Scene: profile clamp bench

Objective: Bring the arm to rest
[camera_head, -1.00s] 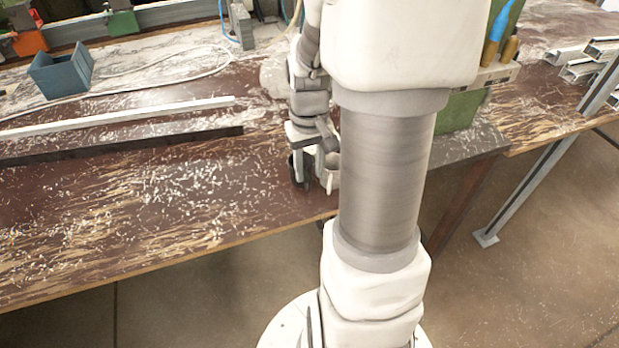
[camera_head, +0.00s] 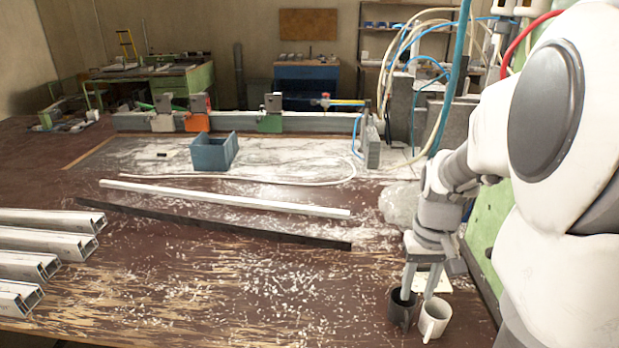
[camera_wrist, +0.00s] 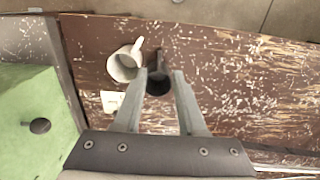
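My gripper (camera_head: 417,288) points down at the front right of the bench, and its two fingers stand apart. It also shows at the middle of the wrist view (camera_wrist: 165,76), open, with nothing clasped. A dark mug (camera_head: 401,313) and a white mug (camera_head: 434,319) stand close together under the fingertips. In the wrist view the dark mug (camera_wrist: 158,85) shows behind and between the fingertips, and the white mug (camera_wrist: 122,64) is to its left. I cannot tell how high the fingertips are above the mugs, or whether they touch them.
A blue bin (camera_head: 212,154), a white bar (camera_head: 225,199) and a dark strip (camera_head: 210,223) lie on the bench (camera_head: 260,285). Several metal profiles (camera_head: 45,243) lie at the left. A crumpled clear bag (camera_head: 399,204) and a green panel (camera_head: 484,236) are close to my arm.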

